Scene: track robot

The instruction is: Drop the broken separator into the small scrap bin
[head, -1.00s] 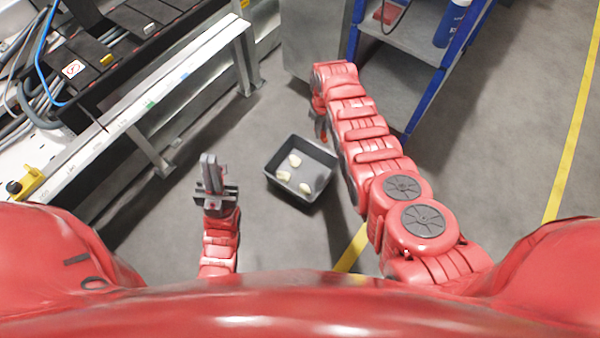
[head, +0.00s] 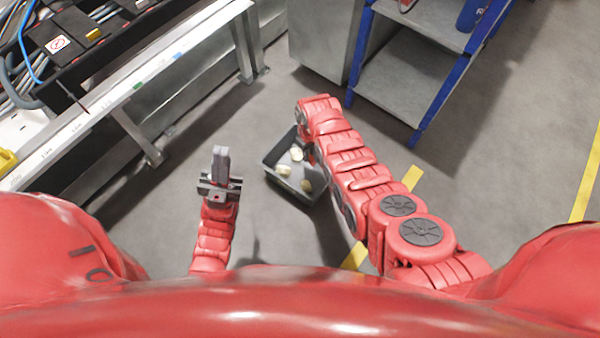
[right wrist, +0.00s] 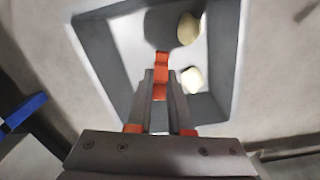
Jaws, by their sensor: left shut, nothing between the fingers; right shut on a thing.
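The scrap bin (head: 278,183) is a small dark grey open box on the floor, with a few pale lumps (head: 284,170) on its bottom. In the right wrist view the bin (right wrist: 226,55) lies below the fingers. My right gripper (right wrist: 160,88) is shut on the broken separator (right wrist: 161,68), an orange-red strip whose end points down over the bin's inside. In the head view my right arm mostly hides that gripper, and I cannot make out the separator there. My left gripper (head: 220,158) is shut and empty, left of the bin and apart from it.
A long metal bench (head: 110,97) with cables and black units runs along the left. A grey cabinet (head: 325,40) and a blue-framed shelf cart (head: 405,75) stand beyond the bin. Yellow lines mark the grey floor, which is open at right.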

